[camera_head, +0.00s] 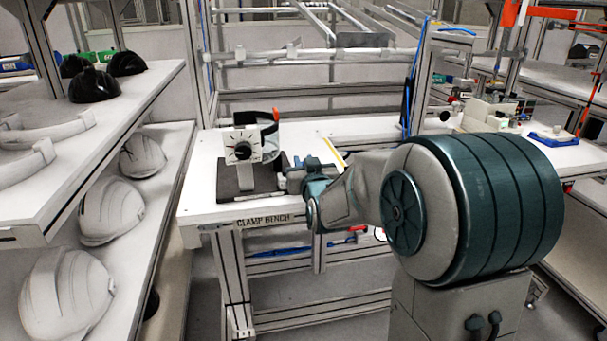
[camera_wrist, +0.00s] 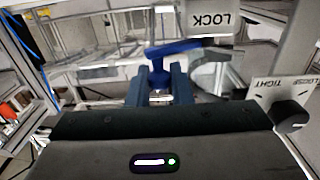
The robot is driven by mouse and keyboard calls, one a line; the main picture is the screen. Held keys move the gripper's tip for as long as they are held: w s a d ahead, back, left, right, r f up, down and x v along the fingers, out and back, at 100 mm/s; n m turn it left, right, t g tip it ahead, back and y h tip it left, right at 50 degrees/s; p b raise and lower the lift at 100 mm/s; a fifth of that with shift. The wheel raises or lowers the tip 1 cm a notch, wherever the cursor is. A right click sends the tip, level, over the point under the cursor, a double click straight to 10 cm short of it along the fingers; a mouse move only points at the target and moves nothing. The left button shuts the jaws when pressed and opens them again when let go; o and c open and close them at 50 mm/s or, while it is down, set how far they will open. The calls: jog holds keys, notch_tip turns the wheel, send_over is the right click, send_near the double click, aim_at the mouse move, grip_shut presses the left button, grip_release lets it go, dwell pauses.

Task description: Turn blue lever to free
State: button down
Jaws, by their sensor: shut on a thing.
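The blue lever (camera_wrist: 172,49) shows in the wrist view as a slanting bar with a stem running down between my fingertips. My gripper (camera_wrist: 158,88) is shut on this stem. A white plate marked LOCK (camera_wrist: 210,18), upside down in this view, is just above and right of the lever. In the head view, the clamp device (camera_head: 242,148) stands on a dark base on the bench, and my gripper (camera_head: 292,178) reaches its right side. The lever cannot be made out there. No FREE label is readable.
A white dial plate marked TIGHT and LOOSE (camera_wrist: 270,92) with a black knob (camera_wrist: 290,116) is close on the right in the wrist view. The clamp bench (camera_head: 210,195) has free room right of the device. Helmet shells (camera_head: 112,210) lie on the left shelves.

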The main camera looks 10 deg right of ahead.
jog(key=h, duration=0.1)
jog(key=m+h+b, duration=0.1)
jog(key=shift+s+a+m+h, duration=0.3)
jog(key=shift+a, duration=0.05)
jog(key=shift+s+a+r+m+g+h+p, duration=0.15)
jog(key=shift+s+m+g+h+p, duration=0.1)
jog(key=shift+m+h, duration=0.45)
jog(key=shift+s+a+f+m+g+h+p, duration=0.15)
jog(key=shift+m+g+h, duration=0.2)
jog(key=shift+h, duration=0.55)
jog(key=m+h+p, duration=0.1)
jog(key=g+h, duration=0.1)
jog(key=m+h+p, duration=0.1)
jog(key=shift+s+a+r+m+g+h+p, duration=0.2)
jog(key=shift+s+a+m+g+h+p, duration=0.1)
jog(key=shift+m+h+p, duration=0.1)
jog(key=shift+s+a+f+m+g+h+p, duration=0.15)
jog(key=shift+a+m+g+h+p, duration=0.1)
jog(key=shift+m+g+h+p, duration=0.5)
jog(key=shift+s+a+r+m+g+h+p, duration=0.1)
jog(key=shift+a+m+g+h+p, duration=0.1)
jog(key=shift+m+g+h+p, duration=0.55)
jog(key=shift+f+h+b, duration=0.1)
jog(key=shift+h+b, duration=0.2)
jog(key=c, duration=1.3)
grip_release()
jog(key=shift+c, duration=0.2)
jog(key=shift+s, duration=0.1)
